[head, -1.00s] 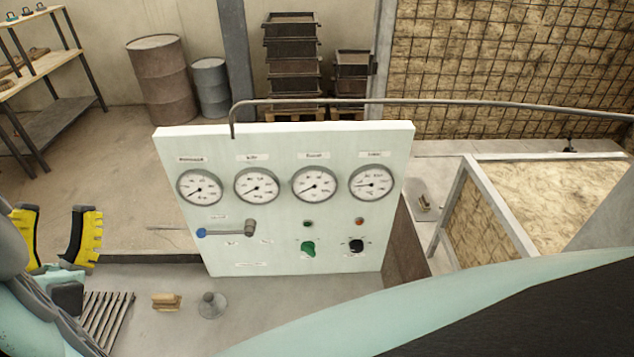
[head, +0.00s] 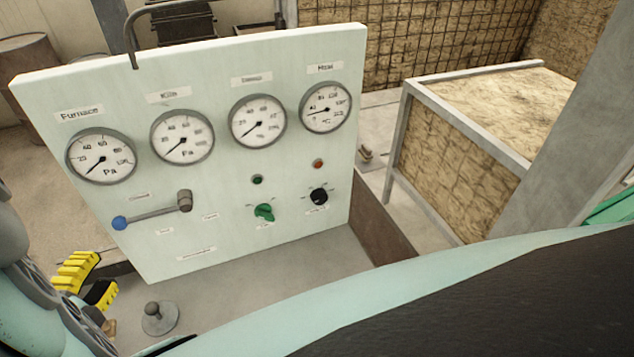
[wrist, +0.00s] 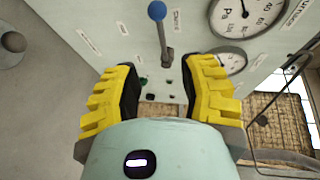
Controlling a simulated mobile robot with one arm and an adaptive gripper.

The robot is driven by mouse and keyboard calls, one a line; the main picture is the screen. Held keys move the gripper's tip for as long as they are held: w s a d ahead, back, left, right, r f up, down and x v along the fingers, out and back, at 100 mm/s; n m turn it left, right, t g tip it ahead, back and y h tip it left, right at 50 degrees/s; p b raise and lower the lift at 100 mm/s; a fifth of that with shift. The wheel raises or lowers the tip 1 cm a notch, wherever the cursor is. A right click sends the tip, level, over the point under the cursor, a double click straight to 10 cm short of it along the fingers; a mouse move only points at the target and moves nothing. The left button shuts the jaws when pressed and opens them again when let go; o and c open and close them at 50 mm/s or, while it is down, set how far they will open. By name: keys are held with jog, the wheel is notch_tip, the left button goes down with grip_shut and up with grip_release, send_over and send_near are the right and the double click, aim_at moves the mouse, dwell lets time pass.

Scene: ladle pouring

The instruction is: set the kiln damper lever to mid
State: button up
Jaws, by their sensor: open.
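The damper lever (head: 152,213) is on the pale green panel (head: 225,185), below the first two gauges. It has a blue ball (head: 120,223) at its left end and a grey-brown pivot at its right end, and lies nearly level. In the wrist view the lever (wrist: 164,38) shows ahead, its blue ball (wrist: 157,10) at the top of the picture. My gripper (head: 98,275) is open and empty, with yellow ridged fingers, low and left of the ball. In the wrist view my gripper (wrist: 163,90) has its fingers spread on either side below the lever. The small lever labels are too blurred to read.
Several round gauges (head: 102,157) line the panel's upper half. A green knob (head: 264,212) and a black knob (head: 319,196) sit to the right. A grey round-based object (head: 159,317) stands on the surface in front. A straw-filled frame (head: 470,140) stands at right.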

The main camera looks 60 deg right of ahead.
aim_at(137, 220)
jog(key=p+x, duration=0.4)
jog(key=x, duration=0.8)
jog(key=shift+s+d+r, duration=0.1)
jog(key=shift+d+r, duration=0.05)
jog(key=shift+w+d+f, duration=0.25)
jog(key=shift+w+d, duration=0.1)
jog(key=shift+d, duration=0.1)
jog(key=shift+w+d, duration=0.2)
jog(key=shift+d, duration=0.3)
jog(key=shift+f, duration=0.1)
jog(key=shift+c, duration=0.3)
jog(key=shift+a, duration=0.1)
grip_shut()
